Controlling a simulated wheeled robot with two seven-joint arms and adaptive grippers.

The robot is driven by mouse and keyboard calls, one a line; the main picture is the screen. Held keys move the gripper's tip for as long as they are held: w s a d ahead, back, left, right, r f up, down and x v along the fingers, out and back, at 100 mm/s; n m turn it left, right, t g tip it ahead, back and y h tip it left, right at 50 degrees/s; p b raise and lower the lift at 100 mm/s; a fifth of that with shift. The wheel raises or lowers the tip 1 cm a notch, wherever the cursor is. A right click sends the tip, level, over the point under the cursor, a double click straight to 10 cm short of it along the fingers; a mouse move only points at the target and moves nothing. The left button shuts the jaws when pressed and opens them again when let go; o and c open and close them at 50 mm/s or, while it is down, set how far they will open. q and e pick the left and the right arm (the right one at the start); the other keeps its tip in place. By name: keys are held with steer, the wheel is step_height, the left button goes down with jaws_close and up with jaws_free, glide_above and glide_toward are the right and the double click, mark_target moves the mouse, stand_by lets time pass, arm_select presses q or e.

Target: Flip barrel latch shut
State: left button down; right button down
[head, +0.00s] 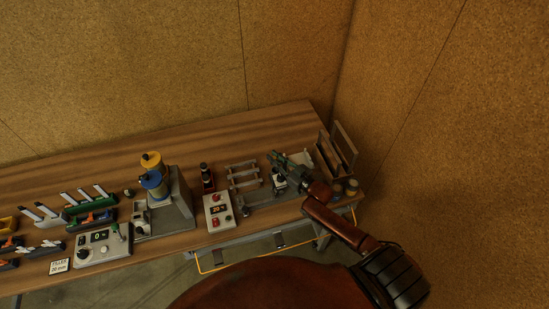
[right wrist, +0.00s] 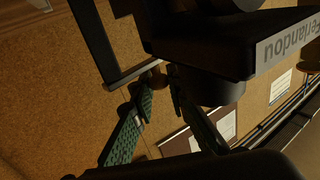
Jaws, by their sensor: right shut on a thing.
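My right gripper (head: 277,158) reaches over the right part of the bench, its green fingers pointing left. In the right wrist view, the textured green fingers (right wrist: 160,92) close around a small round brownish knob (right wrist: 157,76). The knob sits by the end of a grey bar (right wrist: 124,74) and a dark block. I cannot tell for certain that this knob belongs to the barrel latch, and no latch can be made out clearly. In the head view the gripper and wrist hide part of the grey fixture (head: 262,197) beneath. My left gripper is not in view.
A wooden frame holder (head: 342,142) stands right of the gripper. A slatted rack (head: 243,175) and red-button control box (head: 218,211) lie left of it. The bench's back strip (head: 110,165) is clear.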

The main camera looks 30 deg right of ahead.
steer(key=shift+s+a+f+n+g+y+b, duration=0.1)
steer(key=shift+n+g+y+b, duration=0.15)
steer(key=shift+n+y+b, duration=0.35)
steer(key=shift+s+n+g+y+b, duration=0.15)
steer(key=shift+n+g+y+b, duration=0.1)
steer(key=shift+y+b, duration=0.6)
steer(key=shift+s+a+f+n+g+y+b, duration=0.15)
steer(key=shift+n+y+b, duration=0.3)
steer(key=shift+b, duration=0.55)
steer(key=shift+s+r+n+g+y+b, duration=0.25)
steer(key=shift+n+g+y+b, duration=0.35)
steer(key=shift+y+b, duration=0.25)
steer(key=c, duration=1.9)
jaws_free()
steer(key=shift+c, duration=0.2)
steer(key=shift+s+d, duration=0.1)
steer(key=v, duration=1.1)
steer(key=shift+s, duration=0.35)
steer(key=shift+d, duration=0.1)
